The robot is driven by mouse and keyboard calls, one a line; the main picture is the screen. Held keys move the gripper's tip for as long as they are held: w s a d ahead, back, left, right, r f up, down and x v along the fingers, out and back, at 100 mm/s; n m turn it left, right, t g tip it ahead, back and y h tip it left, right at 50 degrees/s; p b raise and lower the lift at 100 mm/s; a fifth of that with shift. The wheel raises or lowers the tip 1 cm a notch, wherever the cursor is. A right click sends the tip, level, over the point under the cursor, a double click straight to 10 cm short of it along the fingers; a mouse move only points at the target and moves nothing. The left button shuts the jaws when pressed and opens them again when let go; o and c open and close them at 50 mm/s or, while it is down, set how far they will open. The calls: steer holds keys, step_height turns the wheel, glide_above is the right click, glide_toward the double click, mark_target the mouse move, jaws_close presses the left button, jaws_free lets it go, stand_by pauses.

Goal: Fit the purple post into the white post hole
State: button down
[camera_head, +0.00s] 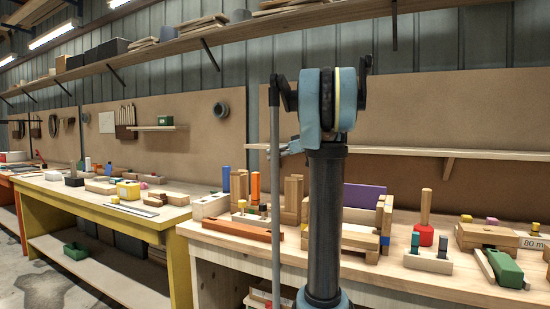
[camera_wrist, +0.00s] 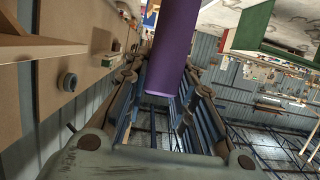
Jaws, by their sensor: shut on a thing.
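The purple post (camera_wrist: 174,45) fills the upper middle of the wrist view, between the fingers of my gripper (camera_wrist: 165,84). The gripper is shut on it, and the post's near end shows above the palm. The post's far end is cut off by the picture edge. In the head view my arm's column hides part of the bench, and I cannot make out the gripper or post clearly there. A white block (camera_head: 428,262) with coloured pegs stands on the bench right of the column. Another white block (camera_head: 209,207) stands at the left. I cannot tell which has the white post hole.
The wooden bench (camera_head: 384,276) holds stacked wooden blocks (camera_head: 294,194), a purple board (camera_head: 364,197), a red-based post (camera_head: 425,207) and a green tool (camera_head: 503,268). A yellow-framed bench (camera_head: 112,216) stands to the left. A shelf (camera_head: 180,48) runs above along the wall.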

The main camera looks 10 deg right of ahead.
mark_target(278, 174)
steer(key=shift+f, duration=2.9)
steer(key=shift+s+f, duration=0.1)
steer(key=shift+f, duration=1.6)
steer(key=c, duration=1.3)
jaws_free()
steer(key=shift+c, duration=0.2)
steer(key=shift+o, duration=0.3)
steer(key=shift+s, duration=0.1)
